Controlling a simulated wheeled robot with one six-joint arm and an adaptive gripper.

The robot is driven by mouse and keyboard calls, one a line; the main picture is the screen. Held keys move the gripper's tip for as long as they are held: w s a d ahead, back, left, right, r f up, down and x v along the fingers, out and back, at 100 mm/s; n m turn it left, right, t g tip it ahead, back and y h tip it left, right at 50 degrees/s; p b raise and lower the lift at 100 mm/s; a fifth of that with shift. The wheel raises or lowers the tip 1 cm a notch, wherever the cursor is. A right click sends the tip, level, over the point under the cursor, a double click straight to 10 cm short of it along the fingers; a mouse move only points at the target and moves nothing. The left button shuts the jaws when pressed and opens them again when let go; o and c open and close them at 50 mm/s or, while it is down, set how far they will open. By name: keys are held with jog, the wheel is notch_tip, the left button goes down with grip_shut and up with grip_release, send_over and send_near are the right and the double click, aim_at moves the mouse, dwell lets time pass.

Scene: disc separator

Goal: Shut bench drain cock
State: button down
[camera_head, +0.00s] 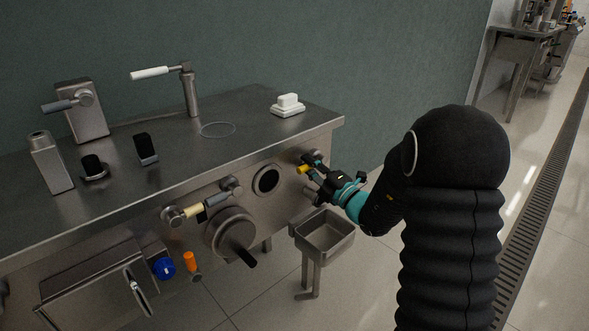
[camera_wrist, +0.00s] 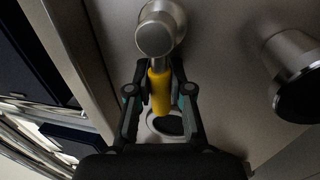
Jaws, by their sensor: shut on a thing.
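A cock with a short yellow handle (camera_head: 303,170) sits on the right end of the steel bench's front panel (camera_head: 290,200); I take it for the drain cock. In the wrist view its round metal hub (camera_wrist: 158,32) is at the top, and the yellow handle (camera_wrist: 160,95) extends from it toward my palm. My gripper (camera_head: 313,174) is at the handle. In the wrist view my gripper (camera_wrist: 159,80) has one finger on each side of the handle and is shut on it. The inside of the cock is hidden.
A steel basin (camera_head: 323,240) stands on a leg below and right of the panel. A round port (camera_head: 266,180), a tan-handled lever (camera_head: 190,212) and a round cover (camera_head: 229,234) with a black handle lie to the left. Open floor is at the right.

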dwell(0.4)
jog(key=c, duration=1)
grip_release()
jog(key=shift+c, duration=0.2)
jog(key=shift+s, duration=0.1)
jog(key=v, duration=1.2)
